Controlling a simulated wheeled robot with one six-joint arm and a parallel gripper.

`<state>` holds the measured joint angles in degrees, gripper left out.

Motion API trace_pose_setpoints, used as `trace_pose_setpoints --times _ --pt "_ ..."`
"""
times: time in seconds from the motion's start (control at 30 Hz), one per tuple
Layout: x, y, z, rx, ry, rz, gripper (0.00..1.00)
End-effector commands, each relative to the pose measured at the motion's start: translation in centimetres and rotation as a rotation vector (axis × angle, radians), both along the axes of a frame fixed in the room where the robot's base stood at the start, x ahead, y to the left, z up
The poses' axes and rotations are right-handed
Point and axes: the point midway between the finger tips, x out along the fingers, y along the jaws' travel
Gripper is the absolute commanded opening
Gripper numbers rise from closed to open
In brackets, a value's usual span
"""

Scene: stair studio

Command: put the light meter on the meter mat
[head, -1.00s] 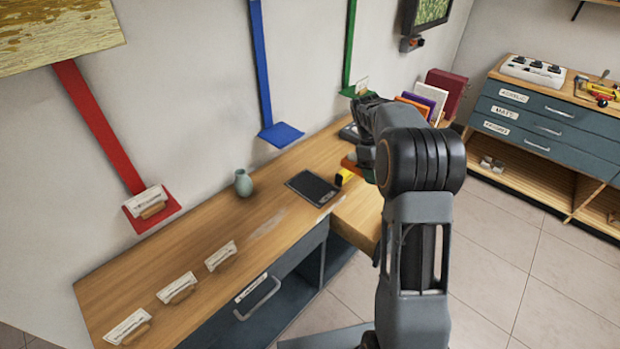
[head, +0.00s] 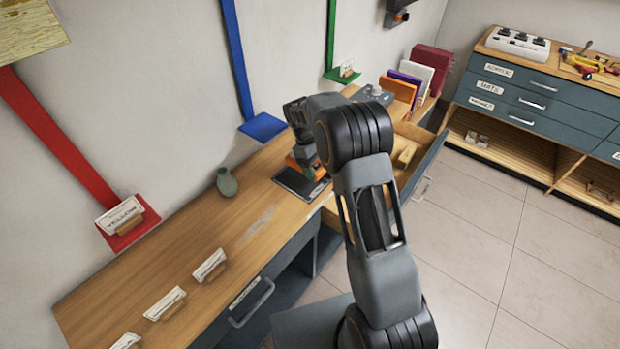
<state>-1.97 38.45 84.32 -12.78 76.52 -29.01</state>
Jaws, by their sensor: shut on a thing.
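The meter mat (head: 297,184) is a dark rectangle with a pale edge, lying on the wooden bench left of my arm. My gripper (head: 309,172), dark with an orange part, is low over the far right part of the mat. It is shut on the light meter, which is mostly hidden by the gripper and arm in this view. I cannot tell whether the meter touches the mat.
A grey-green vase (head: 227,182) stands left of the mat. A blue shelf (head: 262,127) juts from the wall behind. An open drawer (head: 424,160) sticks out right of my arm. Upright coloured folders (head: 405,85) stand at the bench's far end. The front left bench holds label cards (head: 166,303).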

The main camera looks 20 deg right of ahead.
Motion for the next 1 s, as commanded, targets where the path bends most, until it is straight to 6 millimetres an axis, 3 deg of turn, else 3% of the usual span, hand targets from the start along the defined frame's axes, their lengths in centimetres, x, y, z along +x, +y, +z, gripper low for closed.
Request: trace_pose_setpoints --times 0.47,0.7,1.0 --pt "0.3 2.3 -2.7 0.000 0.001 0.001 0.43" --pt "0.4 2.2 -5.6 0.000 0.000 0.000 0.43" --pt "0.4 2.2 -5.8 0.000 -0.001 -0.001 0.43"
